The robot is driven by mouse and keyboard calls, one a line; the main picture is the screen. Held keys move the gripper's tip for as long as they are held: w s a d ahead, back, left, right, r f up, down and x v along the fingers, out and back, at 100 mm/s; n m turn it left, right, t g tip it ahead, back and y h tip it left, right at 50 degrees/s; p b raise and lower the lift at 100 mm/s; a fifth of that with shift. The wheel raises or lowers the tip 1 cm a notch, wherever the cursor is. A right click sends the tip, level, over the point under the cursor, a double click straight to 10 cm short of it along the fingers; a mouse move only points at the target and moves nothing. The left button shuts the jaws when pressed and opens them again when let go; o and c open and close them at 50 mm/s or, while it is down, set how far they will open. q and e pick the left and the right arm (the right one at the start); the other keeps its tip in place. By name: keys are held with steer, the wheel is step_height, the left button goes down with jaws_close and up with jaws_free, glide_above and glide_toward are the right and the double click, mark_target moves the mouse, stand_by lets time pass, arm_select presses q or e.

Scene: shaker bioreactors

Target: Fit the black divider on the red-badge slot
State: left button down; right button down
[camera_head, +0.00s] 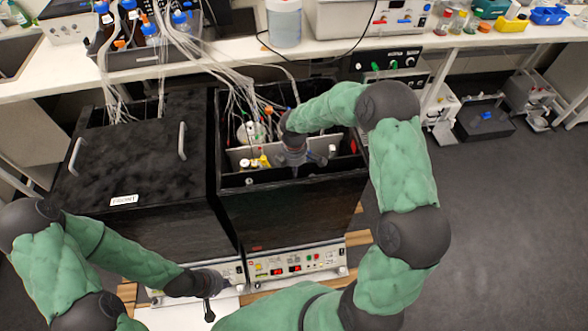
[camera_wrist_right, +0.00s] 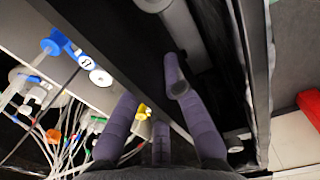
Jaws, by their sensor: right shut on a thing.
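My right gripper (camera_head: 297,157) reaches down into the open black box on the right (camera_head: 290,205). In the right wrist view, its grey-purple fingers (camera_wrist_right: 165,110) lie against a long dark panel (camera_wrist_right: 115,40), which looks like the black divider. The gripper is shut on it; the exact contact is partly hidden. In the head view I cannot separate the divider from the dark box interior. A small red mark (camera_head: 353,146) shows on the box's inner right side; I cannot tell whether it is the red badge. My left gripper (camera_head: 208,298) is low, by the control panels; its finger opening is unclear.
The left black box (camera_head: 130,160) is covered by a lid with two handles. Tubes, cables and small coloured caps (camera_head: 258,160) crowd the right box's left and back parts. Control panels (camera_head: 295,263) are in front. A bench with bottles (camera_head: 150,35) stands behind.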

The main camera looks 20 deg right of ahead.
steer(key=shift+f+b, duration=1.1)
steer(key=shift+f, duration=1)
stand_by(0.4)
steer(key=shift+s+f, duration=0.1)
steer(key=shift+f, duration=0.2)
stand_by(0.4)
